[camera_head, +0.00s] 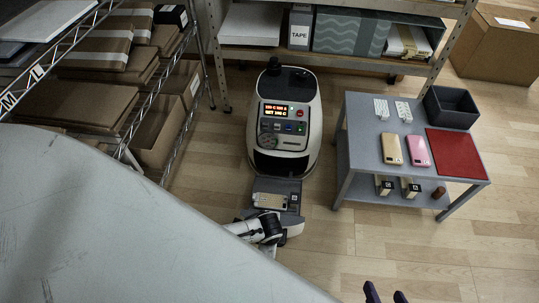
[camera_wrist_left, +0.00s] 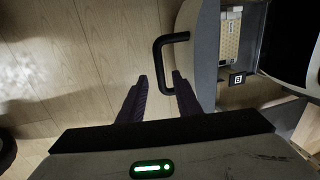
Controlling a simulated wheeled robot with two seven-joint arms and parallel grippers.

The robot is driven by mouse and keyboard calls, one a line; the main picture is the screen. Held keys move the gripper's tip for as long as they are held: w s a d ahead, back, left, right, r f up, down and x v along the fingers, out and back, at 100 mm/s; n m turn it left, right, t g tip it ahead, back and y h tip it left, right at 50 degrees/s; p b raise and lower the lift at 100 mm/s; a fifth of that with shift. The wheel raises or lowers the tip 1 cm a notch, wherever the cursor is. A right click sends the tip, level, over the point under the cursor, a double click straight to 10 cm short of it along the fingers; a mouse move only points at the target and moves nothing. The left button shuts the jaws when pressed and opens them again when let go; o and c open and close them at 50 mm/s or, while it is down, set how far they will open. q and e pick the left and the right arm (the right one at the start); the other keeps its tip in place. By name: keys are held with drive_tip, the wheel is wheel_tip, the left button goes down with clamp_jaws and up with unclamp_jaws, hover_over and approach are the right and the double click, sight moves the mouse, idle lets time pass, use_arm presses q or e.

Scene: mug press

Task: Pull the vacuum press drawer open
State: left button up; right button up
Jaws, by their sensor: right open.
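The vacuum press (camera_head: 285,120), white and black with a lit panel, stands on the floor. Its grey drawer (camera_head: 290,186) sticks out at the front, with a beige phone case (camera_head: 271,201) and a small tagged block in it. In the left wrist view the drawer (camera_wrist_left: 206,50) is at right, the case (camera_wrist_left: 229,38) in it. Its black U-shaped handle (camera_wrist_left: 158,62) reaches between the fingertips of my left gripper (camera_wrist_left: 160,80). The fingers are apart, with gaps beside the bar. In the head view my arm hides the handle. My right gripper (camera_head: 385,293) is open and empty at the bottom edge.
A grey table (camera_head: 362,165) at right bears white parts, two phone cases (camera_head: 404,150), a dark bin (camera_head: 451,106) and a red mat (camera_head: 457,153). Shelving with boxes (camera_head: 96,47) stands left and behind. Floor between press and table is clear.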

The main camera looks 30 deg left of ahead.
use_arm(q)
wheel_tip(320, 180, up, 7)
drive_tip(key=s+p, duration=0.1)
drive_tip(key=p, duration=0.2)
drive_tip(key=shift+s+d, duration=0.15)
drive_tip(key=shift+d, duration=0.1)
use_arm(e)
drive_tip(key=d+r, duration=0.1)
drive_tip(key=s+d+r+t, duration=0.1)
drive_tip(key=r, duration=0.1)
drive_tip(key=shift+d+m+h, duration=0.1)
drive_tip(key=shift+m+h, duration=0.2)
drive_tip(key=shift+h, duration=0.1)
use_arm(q)
drive_tip(key=shift+r, duration=0.1)
